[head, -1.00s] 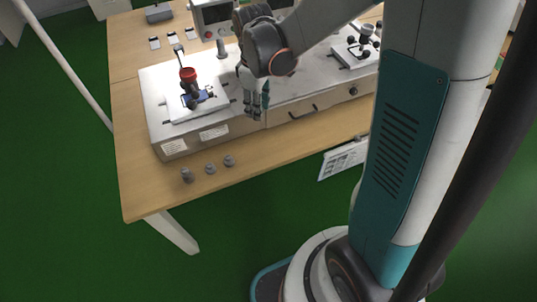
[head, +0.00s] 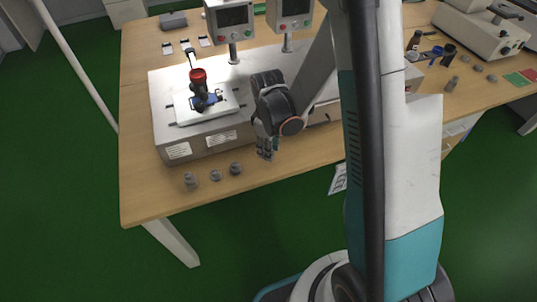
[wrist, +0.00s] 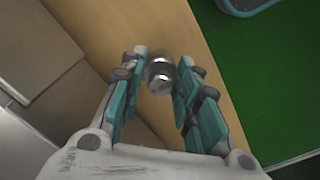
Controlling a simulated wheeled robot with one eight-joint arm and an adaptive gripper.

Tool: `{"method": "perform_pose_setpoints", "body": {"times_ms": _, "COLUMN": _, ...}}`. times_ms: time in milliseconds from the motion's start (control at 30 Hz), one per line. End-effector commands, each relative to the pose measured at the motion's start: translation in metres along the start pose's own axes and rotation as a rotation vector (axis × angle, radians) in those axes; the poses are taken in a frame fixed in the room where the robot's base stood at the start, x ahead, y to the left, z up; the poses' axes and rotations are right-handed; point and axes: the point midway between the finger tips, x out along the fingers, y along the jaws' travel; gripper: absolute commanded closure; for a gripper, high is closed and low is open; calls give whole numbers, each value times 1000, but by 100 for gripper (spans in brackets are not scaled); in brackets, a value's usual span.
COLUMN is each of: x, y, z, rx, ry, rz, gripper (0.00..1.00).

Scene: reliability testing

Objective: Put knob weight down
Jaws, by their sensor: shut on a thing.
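My gripper (head: 266,153) hangs in front of the test machine, over the front strip of the wooden table (head: 165,200). In the wrist view the fingers (wrist: 160,85) are closed on a grey metal knob weight (wrist: 160,68), which sits between the fingertips. The wooden tabletop lies below it; I cannot tell whether the weight touches the wood. In the head view the fingers hide the held weight. Three other grey knob weights, left (head: 190,181), middle (head: 215,174) and right (head: 235,168), stand in a row on the table, left of my gripper.
The test machine (head: 217,137) stands just behind my gripper, with a red-topped fixture (head: 198,76) on its plate. Two display boxes (head: 234,19) rise behind. More small weights (head: 478,67) stand at the far right. The table's front edge is close to my gripper.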

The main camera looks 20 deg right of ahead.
Motion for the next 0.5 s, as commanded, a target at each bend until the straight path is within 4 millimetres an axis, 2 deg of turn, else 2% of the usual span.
{"method": "perform_pose_setpoints", "body": {"times_ms": 100, "x": 22, "y": 0, "z": -1, "rx": 0, "ry": 0, "rz": 0, "gripper": 100}}
{"method": "perform_pose_setpoints", "body": {"times_ms": 200, "x": 31, "y": 0, "z": 0, "rx": 0, "ry": 0, "rz": 0, "gripper": 100}}
{"method": "perform_pose_setpoints", "body": {"times_ms": 500, "x": 31, "y": 0, "z": 0, "rx": 0, "ry": 0, "rz": 0, "gripper": 100}}
